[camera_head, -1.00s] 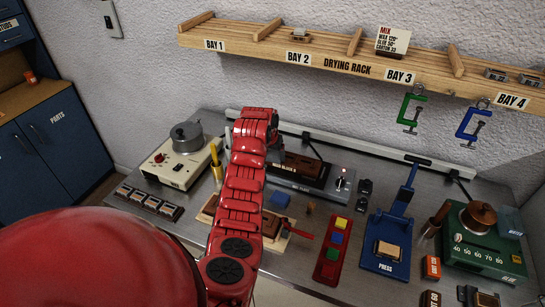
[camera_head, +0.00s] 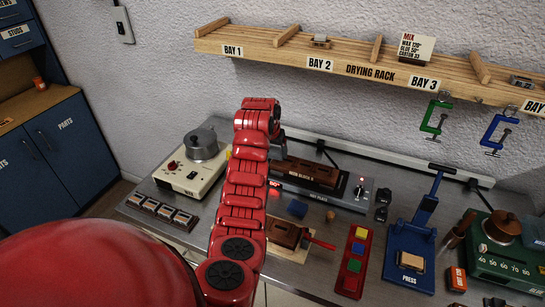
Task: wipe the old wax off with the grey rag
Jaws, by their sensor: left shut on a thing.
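My left arm reaches up the middle of the view. Its gripper (camera_head: 277,135) is at the far end, over the back of the bench by the left end of the hot plate (camera_head: 345,199). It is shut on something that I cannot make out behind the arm. I cannot make out the grey rag or the old wax. A dark brown block (camera_head: 313,174) sits on the hot plate. Another brown block (camera_head: 284,233) lies on a pale board in front, partly behind my arm. My right gripper is not in view.
A wax pot (camera_head: 201,146) on a cream heater stands left, with several small pieces in a dark tray (camera_head: 160,212) before it. The drying rack (camera_head: 370,68) hangs above.

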